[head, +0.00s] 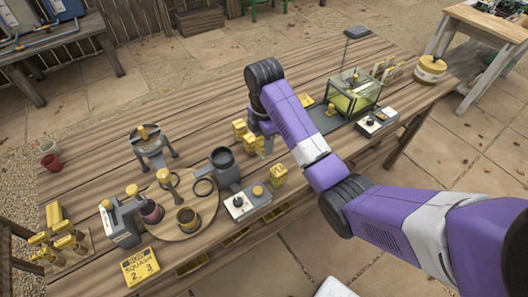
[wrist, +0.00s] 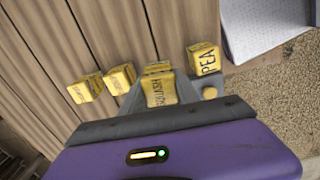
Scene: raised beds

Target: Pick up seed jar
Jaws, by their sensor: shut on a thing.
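Several yellow seed jars stand in a row on the plank table. The one lettered SQUASH (wrist: 160,92) sits between my gripper's two grey fingers (wrist: 160,98) in the wrist view, and my gripper is shut on it. In the head view my gripper is mostly hidden behind the purple arm, with a yellow jar (head: 260,147) just below it. Two yellow jars (wrist: 85,89) (wrist: 120,77) stand to the left in the wrist view. A jar lettered PEA (wrist: 204,58) stands apart to the right. I cannot tell whether the held jar touches the table.
A round wooden board (head: 195,222) with cups, a tripod stand (head: 152,146) and a SOW SQUASH sign (head: 141,266) are at left. A glass case (head: 353,92) is at right. Bare planks (head: 200,100) lie behind.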

